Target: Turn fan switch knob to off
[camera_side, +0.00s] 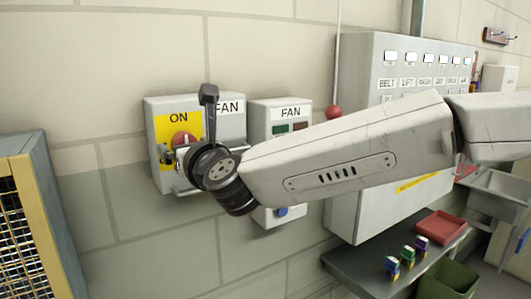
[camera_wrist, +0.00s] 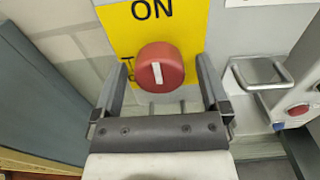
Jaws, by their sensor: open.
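The fan switch knob (camera_wrist: 160,67) is a round red knob with a white pointer bar, on a yellow plate (camera_wrist: 118,30) marked ON. In the wrist view the bar stands close to upright, toward the word ON. In the side view the knob (camera_side: 184,139) shows partly behind my wrist, on the grey box (camera_side: 228,128) labelled FAN. My gripper (camera_wrist: 164,72) is open, one finger on each side of the knob, with gaps visible between fingers and knob. I cannot tell how far the fingertips are from the plate. Lettering low on the plate is mostly hidden by the gripper.
A second FAN box (camera_side: 290,112) with a blue button (camera_side: 282,211) stands to the right. A metal handle (camera_wrist: 262,74) sticks out right of my gripper. A large labelled panel (camera_side: 395,60) and a shelf (camera_side: 350,262) with small blocks stand further right; a yellow-framed cage (camera_side: 40,215) stands left.

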